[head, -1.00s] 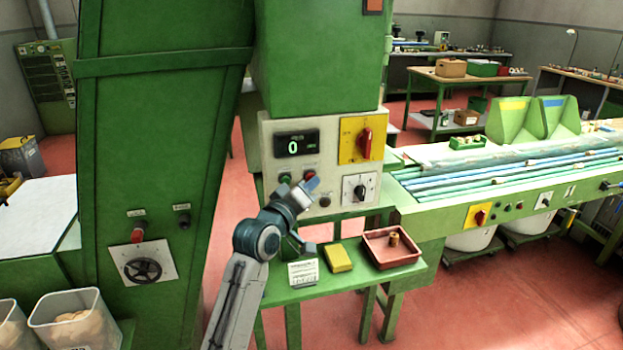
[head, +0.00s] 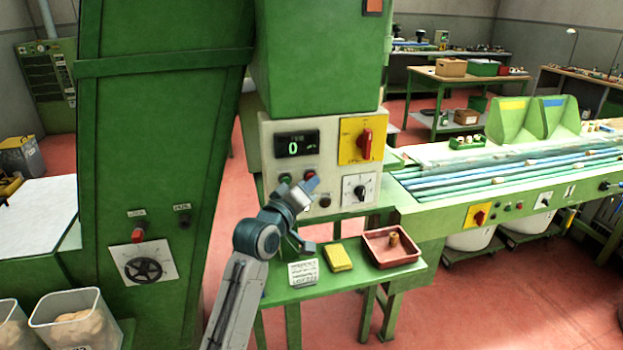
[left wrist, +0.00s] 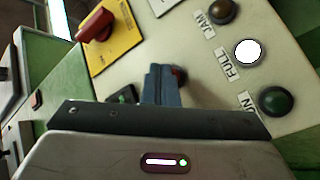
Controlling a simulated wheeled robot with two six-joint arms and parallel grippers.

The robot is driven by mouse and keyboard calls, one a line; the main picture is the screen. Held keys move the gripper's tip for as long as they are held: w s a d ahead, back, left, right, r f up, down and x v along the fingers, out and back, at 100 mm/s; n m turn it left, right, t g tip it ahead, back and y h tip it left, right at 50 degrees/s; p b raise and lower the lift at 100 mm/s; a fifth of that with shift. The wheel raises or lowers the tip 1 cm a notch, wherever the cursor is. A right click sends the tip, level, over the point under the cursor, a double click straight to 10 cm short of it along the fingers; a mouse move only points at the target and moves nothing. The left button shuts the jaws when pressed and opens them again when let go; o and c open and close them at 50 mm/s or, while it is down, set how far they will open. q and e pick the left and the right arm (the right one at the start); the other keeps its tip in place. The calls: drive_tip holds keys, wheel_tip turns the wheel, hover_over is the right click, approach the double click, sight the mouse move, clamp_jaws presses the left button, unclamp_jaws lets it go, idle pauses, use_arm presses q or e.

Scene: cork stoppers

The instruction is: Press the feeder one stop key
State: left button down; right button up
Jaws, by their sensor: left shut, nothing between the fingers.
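The control panel (head: 268,152) is a pale plate on a green machine. It carries a dark display (head: 296,143) showing 0, a green button (head: 285,179) and a red button (head: 310,174). Which label belongs to the red button cannot be read. My left gripper (head: 312,184) is shut and empty, just in front of the panel by the red button. In the left wrist view, its closed fingers (left wrist: 161,82) partly cover the red button (left wrist: 179,75). I cannot tell whether they touch it. My right gripper is out of view.
The panel also has a red rotary switch (head: 365,143) on a yellow plate, a black knob (head: 360,188), and, in the wrist view, a lit white lamp (left wrist: 248,52) and a green lamp (left wrist: 275,101). Below stands a green table with a red tray (head: 377,262) and yellow block (head: 338,258).

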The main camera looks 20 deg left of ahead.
use_arm(q)
drive_tip(key=shift+s+d+p, duration=0.3)
drive_tip(key=shift+s+d, duration=0.1)
drive_tip(key=shift+s, duration=0.2)
drive_tip(key=s+d+p, duration=0.1)
drive_tip(key=s, duration=0.1)
drive_tip(key=s+d, duration=0.1)
drive_tip(key=s, duration=0.1)
drive_tip(key=shift+d+p, duration=0.4)
idle(0.5)
